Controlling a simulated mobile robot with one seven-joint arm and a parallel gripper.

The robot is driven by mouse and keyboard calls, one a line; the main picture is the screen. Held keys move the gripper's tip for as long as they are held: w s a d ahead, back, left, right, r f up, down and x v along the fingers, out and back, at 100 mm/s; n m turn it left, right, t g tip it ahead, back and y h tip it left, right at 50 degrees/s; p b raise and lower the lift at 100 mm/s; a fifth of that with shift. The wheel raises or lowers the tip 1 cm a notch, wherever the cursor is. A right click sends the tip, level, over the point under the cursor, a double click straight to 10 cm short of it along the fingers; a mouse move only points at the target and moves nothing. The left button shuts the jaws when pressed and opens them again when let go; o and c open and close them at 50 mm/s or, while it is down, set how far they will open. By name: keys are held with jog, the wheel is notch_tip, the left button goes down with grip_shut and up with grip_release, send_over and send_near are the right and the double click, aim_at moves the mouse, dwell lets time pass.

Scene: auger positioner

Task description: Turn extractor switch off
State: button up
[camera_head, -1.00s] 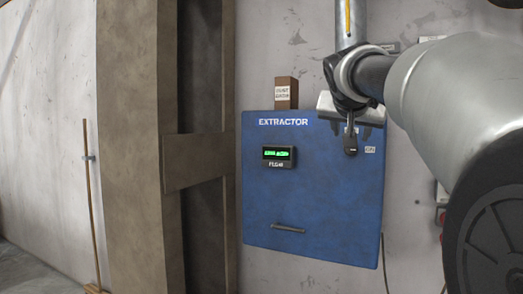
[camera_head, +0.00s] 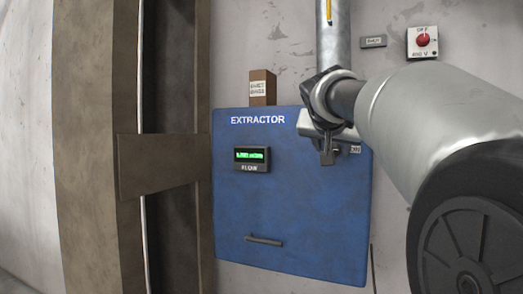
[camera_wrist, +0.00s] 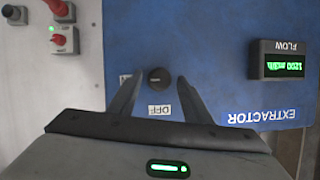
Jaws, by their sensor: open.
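The extractor switch is a round dark knob (camera_wrist: 159,78) on the blue extractor panel (camera_head: 285,205). In the wrist view, which shows the panel upside down, an OFF label (camera_wrist: 159,110) sits below the knob and a partly hidden label lies to its left. My gripper (camera_wrist: 158,86) is open, with one finger on each side of the knob and gaps visible. I cannot tell which way the knob points. In the head view my gripper (camera_head: 328,150) is at the panel's upper right and largely hides the knob. An ON label (camera_head: 355,149) shows beside it.
A green-lit flow display (camera_head: 252,159) and a handle (camera_head: 264,240) are on the panel. A brown box (camera_head: 262,88) sits above it. A red-knobbed switch (camera_head: 423,40) is on the wall at upper right. A brown pillar (camera_head: 95,150) stands left.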

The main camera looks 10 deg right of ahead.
jog(key=shift+w+d+f, duration=0.1)
jog(key=shift+w, duration=0.1)
jog(key=shift+c, duration=0.3)
jog(key=c, duration=1)
jog(key=shift+n, duration=0.3)
jog(key=shift+w+a+f+n+g+h+b, duration=0.15)
jog(key=shift+n+g+h, duration=0.3)
jog(key=shift+n+h, duration=1.2)
jog(key=shift+a+f+n+g+h+b, duration=0.15)
jog(key=shift+n+g+h, duration=0.5)
jog(key=shift+n, duration=1.7)
jog(key=shift+w+a+n+g+h+b, duration=0.1)
jog(key=shift+a+n+g+h, duration=0.1)
jog(key=shift+n+h, duration=1.55)
jog(key=shift+n+y, duration=0.25)
jog(key=shift+n, duration=0.2)
